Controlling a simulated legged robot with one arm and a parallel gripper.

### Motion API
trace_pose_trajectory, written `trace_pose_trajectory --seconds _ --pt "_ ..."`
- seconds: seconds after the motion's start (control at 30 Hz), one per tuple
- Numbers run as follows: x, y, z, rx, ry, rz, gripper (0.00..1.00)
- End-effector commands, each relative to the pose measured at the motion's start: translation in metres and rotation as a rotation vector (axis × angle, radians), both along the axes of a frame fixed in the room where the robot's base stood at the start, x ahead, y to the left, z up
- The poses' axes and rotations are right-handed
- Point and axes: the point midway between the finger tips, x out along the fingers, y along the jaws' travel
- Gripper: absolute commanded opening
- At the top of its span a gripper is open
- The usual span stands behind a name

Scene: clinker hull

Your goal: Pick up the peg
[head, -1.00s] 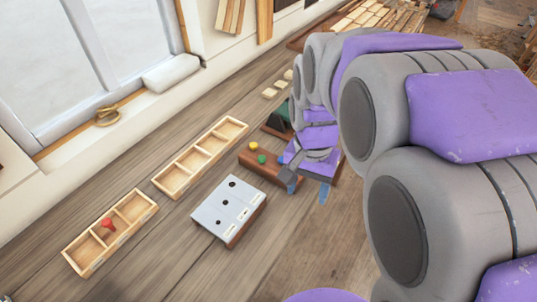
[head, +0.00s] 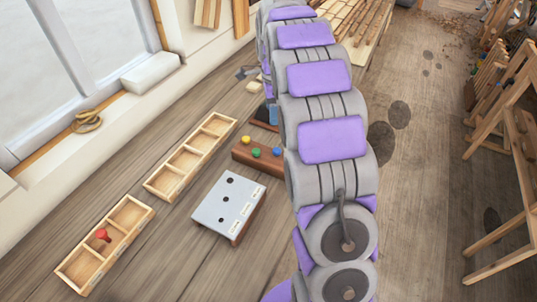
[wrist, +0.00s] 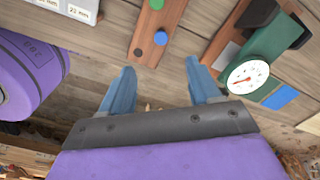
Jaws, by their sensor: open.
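A red peg (head: 103,236) sits in the middle compartment of the near wooden tray (head: 140,236) in the head view. A brown wooden block (head: 243,157) carries yellow (head: 243,139), green (head: 256,153) and blue (head: 277,152) round-topped pieces in a row. A grey plate with three dark holes and labels (head: 222,209) stands in front of it. In the wrist view my gripper (wrist: 160,69) is open, with nothing between its blue fingers. The block's blue piece (wrist: 160,38) lies just beyond the fingertips. In the head view my arm hides most of the gripper.
A three-compartment empty tray (head: 160,190) lies beyond the red peg's tray. A dark green stand with a round gauge (wrist: 248,77) is right of my gripper in the wrist view. A window sill with a coiled rope (head: 87,122) borders the bench's left side.

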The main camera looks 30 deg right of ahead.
Motion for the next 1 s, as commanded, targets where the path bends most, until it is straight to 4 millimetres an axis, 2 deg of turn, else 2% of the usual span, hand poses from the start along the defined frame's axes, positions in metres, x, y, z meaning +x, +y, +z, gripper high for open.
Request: trace_pose_trajectory --seconds 0.13,0.5,0.6,1.0 --pt "-0.001 -0.004 -0.022 0.004 0.006 -0.006 0.62" --pt "-0.001 0.004 -0.095 -0.003 0.007 -0.004 0.62" --pt "-0.001 0.004 -0.109 -0.003 0.007 -0.003 0.62" --pt "-0.002 -0.004 -0.136 0.001 0.003 -0.004 0.62"
